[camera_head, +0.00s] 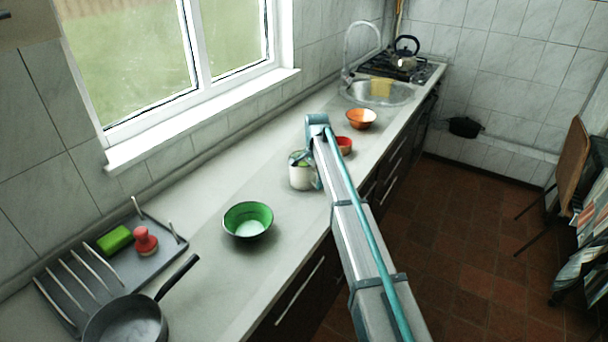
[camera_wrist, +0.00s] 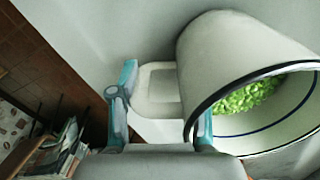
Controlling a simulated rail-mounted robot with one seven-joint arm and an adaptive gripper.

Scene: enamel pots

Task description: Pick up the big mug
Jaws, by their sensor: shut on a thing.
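The big mug (camera_head: 299,176) is white with a dark rim and stands at the middle of the counter in the head view. In the wrist view the mug (camera_wrist: 228,55) is large and tilted in the picture, with green bits inside and a thin blue line on its inner wall. Its squarish white handle (camera_wrist: 157,100) lies between the two fingers of my gripper (camera_wrist: 160,118), which is shut on it. In the head view my gripper (camera_head: 317,172) is at the mug's right side, partly hidden by my arm.
A green bowl (camera_head: 248,220) stands in front of the mug. A red bowl (camera_head: 344,145) and an orange bowl (camera_head: 361,118) stand behind it, near my arm. A pan (camera_head: 125,320) and dish rack (camera_head: 160,265) are at the front left. A sink (camera_head: 400,94) is farther back.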

